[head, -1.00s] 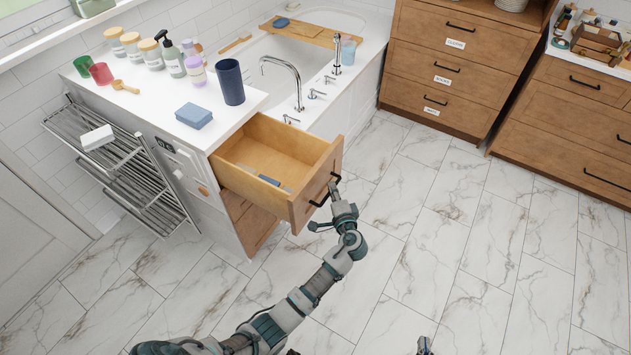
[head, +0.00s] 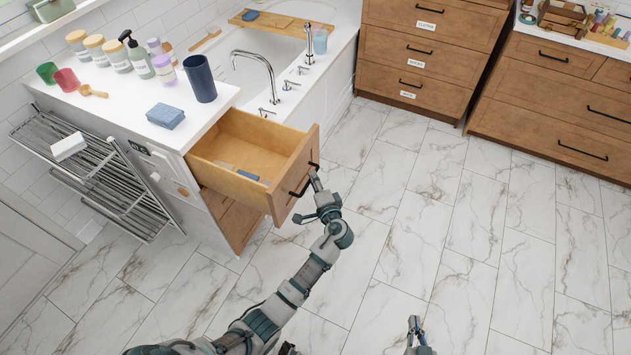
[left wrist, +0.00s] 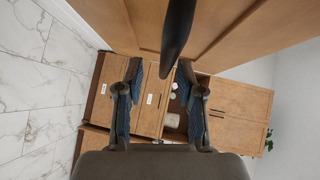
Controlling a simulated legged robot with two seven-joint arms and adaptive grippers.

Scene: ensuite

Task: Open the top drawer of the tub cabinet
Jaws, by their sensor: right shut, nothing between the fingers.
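The top drawer (head: 291,179) of the tub cabinet (head: 171,161) is pulled well out in the head view. Its wooden inside shows, with small blue and grey items (head: 240,172) at the bottom. Its black bar handle (head: 305,180) is on the front face. My left gripper (head: 316,181) is at this handle. In the left wrist view its two fingers (left wrist: 158,72) stand apart, and the dark handle (left wrist: 178,30) runs in from the top towards the gap. I cannot tell whether they touch. My right gripper (head: 414,324) is shut and empty, low over the floor.
A blue cup (head: 200,79), a blue sponge (head: 165,117) and several bottles stand on the cabinet top. A metal rack (head: 85,180) is at left. The bathtub (head: 270,65) lies behind the drawer. Wooden drawer units (head: 420,60) stand at the back. The marble floor (head: 430,220) is clear.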

